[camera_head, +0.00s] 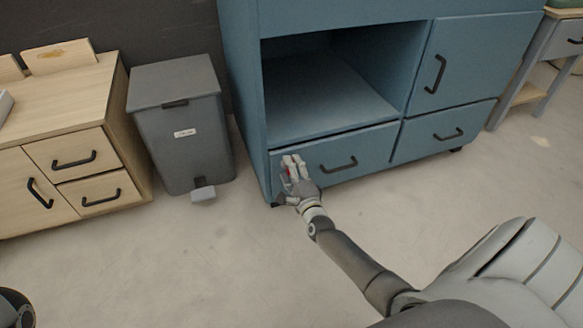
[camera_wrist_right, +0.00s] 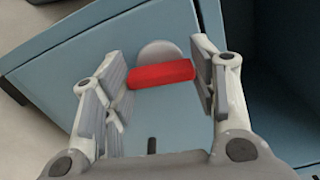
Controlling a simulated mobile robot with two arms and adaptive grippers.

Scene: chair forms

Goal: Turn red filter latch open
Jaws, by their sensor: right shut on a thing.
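The red filter latch (camera_wrist_right: 161,74) is a red bar in front of a round grey base (camera_wrist_right: 159,51) on a blue panel. In the right wrist view it lies nearly level, slightly tilted, between my right gripper's two fingers (camera_wrist_right: 162,88). The fingers touch or nearly touch its two ends, and the gripper is shut on it. In the head view my right gripper (camera_head: 292,170) is at the left end of the blue cabinet's lower left drawer front, and only a speck of red (camera_head: 290,173) shows between the fingers. My left gripper is not in view.
The blue cabinet (camera_head: 325,113) has an open compartment above the drawers and black handles. A grey pedal bin (camera_head: 183,135) stands to its left, then a wooden cabinet (camera_head: 70,118). The floor (camera_head: 200,255) in front is mostly clear.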

